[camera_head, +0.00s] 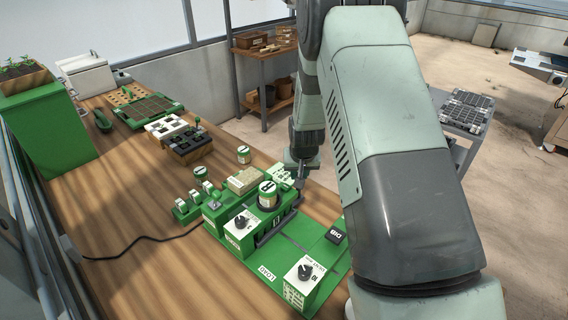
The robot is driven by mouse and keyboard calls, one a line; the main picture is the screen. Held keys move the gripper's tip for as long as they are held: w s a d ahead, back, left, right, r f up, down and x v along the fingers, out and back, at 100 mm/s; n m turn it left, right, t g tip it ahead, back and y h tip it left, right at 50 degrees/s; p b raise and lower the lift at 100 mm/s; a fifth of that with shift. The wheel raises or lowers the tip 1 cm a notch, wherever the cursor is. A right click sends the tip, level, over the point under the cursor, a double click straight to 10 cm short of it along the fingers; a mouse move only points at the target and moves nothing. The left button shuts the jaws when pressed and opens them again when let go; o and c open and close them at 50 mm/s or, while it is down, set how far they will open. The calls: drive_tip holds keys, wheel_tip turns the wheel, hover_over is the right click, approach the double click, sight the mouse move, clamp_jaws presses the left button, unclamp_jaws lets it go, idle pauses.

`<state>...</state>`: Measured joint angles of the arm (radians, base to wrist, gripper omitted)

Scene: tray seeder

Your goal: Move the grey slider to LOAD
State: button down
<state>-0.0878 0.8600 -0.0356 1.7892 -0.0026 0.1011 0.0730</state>
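The green tray seeder (290,245) stands on the wooden bench. A LOAD label (266,272) is on its green base, at the near left edge. A dark grey bar (279,229) runs along the right side of the raised green block and looks like the grey slider; it lies up and right of LOAD. My gripper (301,178) hangs just beyond the seeder's far right end, near that bar's far end. It is small and partly hidden behind my arm, so its fingers and any contact with the bar cannot be made out.
White boxes with black knobs (305,271) (242,222) stand on the seeder. A black cable (135,248) crosses the bare wood at left.

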drive_tip(key=s+d, duration=0.7)
drive_tip(key=shift+s+d, duration=0.15)
drive_tip(key=shift+s, duration=0.05)
drive_tip(key=c, duration=0.9)
unclamp_jaws()
drive_tip(key=shift+c, duration=0.2)
drive_tip(key=v, duration=1)
drive_tip(key=shift+s+r, duration=0.2)
drive_tip(key=shift+r, duration=0.15)
drive_tip(key=s+a+v, duration=0.1)
drive_tip(key=a+v, duration=0.1)
drive_tip(key=v, duration=0.7)
drive_tip(key=s+a+f+v, duration=0.1)
drive_tip(key=v, duration=0.8)
drive_tip(key=s+a+r, duration=0.1)
drive_tip(key=s+r, duration=0.3)
drive_tip(key=s, duration=0.4)
drive_tip(key=s+r+t, duration=0.1)
drive_tip(key=s+r, duration=0.3)
drive_tip(key=s, duration=0.4)
drive_tip(key=shift+a, duration=0.4)
